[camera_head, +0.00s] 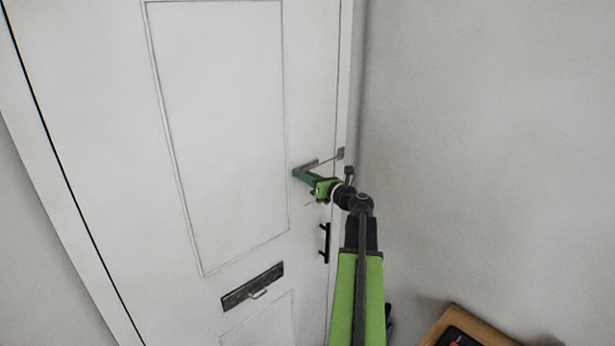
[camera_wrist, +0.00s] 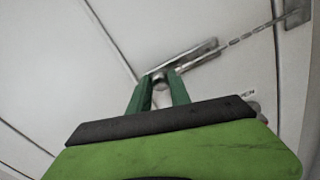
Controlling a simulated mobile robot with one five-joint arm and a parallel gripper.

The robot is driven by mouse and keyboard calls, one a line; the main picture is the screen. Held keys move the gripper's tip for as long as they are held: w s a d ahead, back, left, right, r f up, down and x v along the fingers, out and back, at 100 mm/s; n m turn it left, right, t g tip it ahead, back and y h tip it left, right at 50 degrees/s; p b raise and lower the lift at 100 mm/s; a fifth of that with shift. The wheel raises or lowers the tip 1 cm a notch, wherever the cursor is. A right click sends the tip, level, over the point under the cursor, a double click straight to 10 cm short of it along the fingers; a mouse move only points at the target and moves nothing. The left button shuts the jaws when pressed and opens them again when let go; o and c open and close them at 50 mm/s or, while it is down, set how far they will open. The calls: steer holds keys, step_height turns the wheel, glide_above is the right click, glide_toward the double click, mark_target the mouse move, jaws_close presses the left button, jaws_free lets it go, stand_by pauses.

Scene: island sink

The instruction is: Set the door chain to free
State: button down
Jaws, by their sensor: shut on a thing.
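The door chain (camera_wrist: 246,37) is a thin metal chain. In the wrist view it runs from a mounting plate (camera_wrist: 296,13) at upper right, on the frame side, to a metal track (camera_wrist: 200,52) on the white door. The chain also shows in the head view (camera_head: 328,157), drawn fairly straight to its plate (camera_head: 341,153). My gripper (camera_head: 300,174) is at the left part of the track. In the wrist view its green fingers (camera_wrist: 160,84) are shut on a small metal knob (camera_wrist: 160,77) at the chain's end. Whether the knob sits in the track is unclear.
The white panelled door (camera_head: 225,120) is closed. A black handle (camera_head: 325,243) is below the gripper, and a dark letter slot (camera_head: 253,286) is lower left. A bare wall (camera_head: 490,150) is at right. A wooden-edged surface (camera_head: 465,325) is at lower right.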

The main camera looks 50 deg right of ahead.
stand_by(0.4)
glide_toward(315, 163)
steer(key=w, duration=0.5)
steer(key=shift+d, duration=0.25)
steer(key=shift+a, duration=0.1)
steer(key=c, duration=1.2)
jaws_free()
steer(key=s, duration=1.1)
steer(key=s+a, duration=0.1)
steer(key=s, duration=0.5)
steer(key=shift+s, duration=0.25)
